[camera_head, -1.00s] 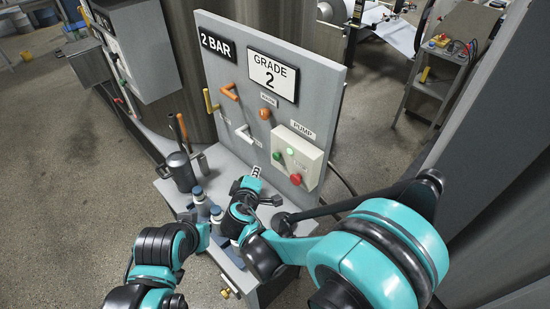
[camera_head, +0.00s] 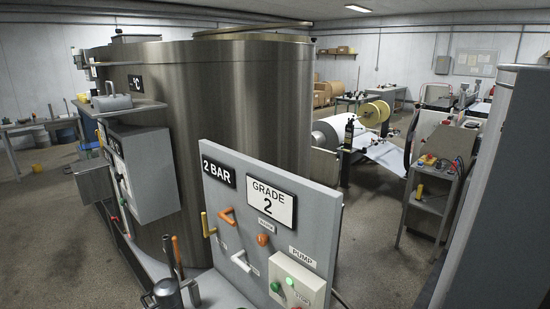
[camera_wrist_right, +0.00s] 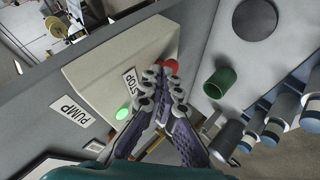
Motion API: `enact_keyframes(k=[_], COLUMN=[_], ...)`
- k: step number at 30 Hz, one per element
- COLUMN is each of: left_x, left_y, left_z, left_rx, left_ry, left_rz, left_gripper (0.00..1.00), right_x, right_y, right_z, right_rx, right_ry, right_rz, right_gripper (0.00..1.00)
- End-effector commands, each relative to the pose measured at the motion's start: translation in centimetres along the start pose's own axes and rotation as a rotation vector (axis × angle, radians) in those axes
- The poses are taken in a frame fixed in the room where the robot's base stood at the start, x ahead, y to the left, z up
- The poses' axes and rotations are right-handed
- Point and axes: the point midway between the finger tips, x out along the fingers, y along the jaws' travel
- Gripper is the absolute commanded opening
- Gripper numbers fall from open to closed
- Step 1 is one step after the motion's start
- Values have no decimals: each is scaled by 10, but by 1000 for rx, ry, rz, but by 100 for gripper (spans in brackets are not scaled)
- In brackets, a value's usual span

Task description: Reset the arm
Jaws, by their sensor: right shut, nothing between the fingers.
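In the head view, the grey control panel (camera_head: 325,215) carries the signs "2 BAR" and "GRADE 2", levers and the pump box (camera_head: 297,277), cut off by the bottom edge. Neither gripper shows in the head view. In the right wrist view, my right gripper (camera_wrist_right: 162,78) is shut and empty, its fingertips near the red button (camera_wrist_right: 172,66) and the "STOP" label. I cannot tell whether they touch it. The lit green light (camera_wrist_right: 122,113) shows beside the fingers. A dark green cylinder (camera_wrist_right: 219,82) is to the right.
Several blue and grey bottles (camera_wrist_right: 286,108) stand close on the right of the wrist view. A dark jug (camera_head: 167,293) stands left of the panel. A large steel tank (camera_head: 220,100) rises behind it. A small cart (camera_head: 430,185) and paper roll (camera_head: 335,130) are farther back.

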Motion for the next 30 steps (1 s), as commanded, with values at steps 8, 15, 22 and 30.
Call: enact_keyframes(k=[8, 15, 22, 30], left_x=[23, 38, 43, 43], left_y=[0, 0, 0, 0], left_z=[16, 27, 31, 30], left_rx=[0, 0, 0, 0], left_ry=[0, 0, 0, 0], left_rz=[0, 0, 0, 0], left_gripper=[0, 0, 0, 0], right_x=[-32, -62, -77, -79], right_y=[14, -2, -15, -16], right_z=[102, 165, 187, 188], right_rx=[347, 630, 769, 783], right_ry=[-120, -173, -186, -186], right_rz=[-120, -205, -246, -250], right_gripper=[0, 0, 0, 0])
